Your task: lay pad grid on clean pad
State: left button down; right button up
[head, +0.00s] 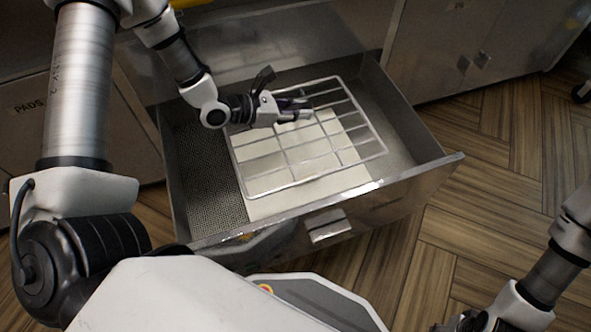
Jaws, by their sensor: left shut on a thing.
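The pad grid (287,150), a pale wire rack, is level or nearly so over the open drawer. My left gripper (303,109) is shut on one of its wires, toward the far side. The clean pad (265,208), a white sheet, lies in the drawer below the grid. The grid covers much of the pad but reaches past it at the right, while the pad's near edge shows beyond the grid. I cannot tell whether grid and pad touch. My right gripper (468,322) is partly cut off at the bottom edge, away from the drawer.
The metal drawer (408,118) is pulled out, with a perforated floor (205,175) bare at the left of the pad. Its front wall has a handle (328,228). A cabinet front marked PADS (30,105) stands at the left. Wooden floor (490,165) is clear at the right.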

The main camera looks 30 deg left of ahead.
pick_arm(q)
jog(key=f+b, duration=0.3)
jog(key=f, duration=0.1)
jog(key=f+b, duration=0.2)
jog(key=f, duration=0.3)
jog(key=a+f+b, duration=0.1)
jog(key=f+b, duration=0.2)
jog(key=f, duration=0.2)
jog(key=shift+w+f+b, duration=0.1)
jog(key=shift+w+b, duration=0.2)
jog(key=shift+w, duration=0.05)
jog(key=shift+r, duration=0.2)
jog(key=c, duration=1.1)
grip_release()
jog(key=shift+f, duration=0.15)
pick_arm(e)
notch_tip(320, 180, down, 11)
jog(key=shift+r, duration=0.15)
jog(key=shift+w, duration=0.1)
